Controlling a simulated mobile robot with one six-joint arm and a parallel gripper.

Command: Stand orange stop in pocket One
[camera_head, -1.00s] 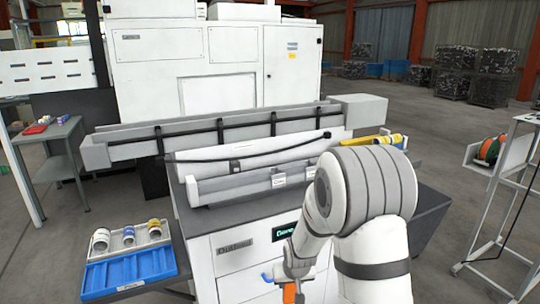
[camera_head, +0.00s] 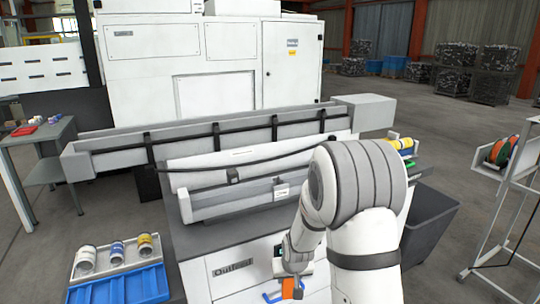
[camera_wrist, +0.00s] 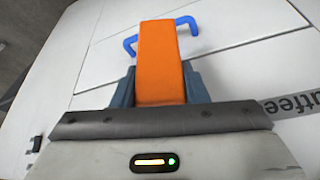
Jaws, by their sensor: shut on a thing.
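The orange stop (camera_wrist: 160,50) is a plain block held between the two grey-blue fingers of my gripper (camera_wrist: 160,92). In the head view the stop (camera_head: 289,289) shows low in the picture, in front of the machine's white front panel. The fingers are shut on its sides, and its far end sticks out past them. A grey trough (camera_head: 235,202) lies along the machine top, above and behind my gripper. A small white label (camera_head: 281,190) is on it, too small to read. My arm hides the trough's right part. I cannot tell which pocket is One.
A blue handle (camera_wrist: 190,22) sticks out of the front panel beyond the stop. A dark bin (camera_head: 428,232) and a rack with coloured discs (camera_head: 500,150) stand right.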

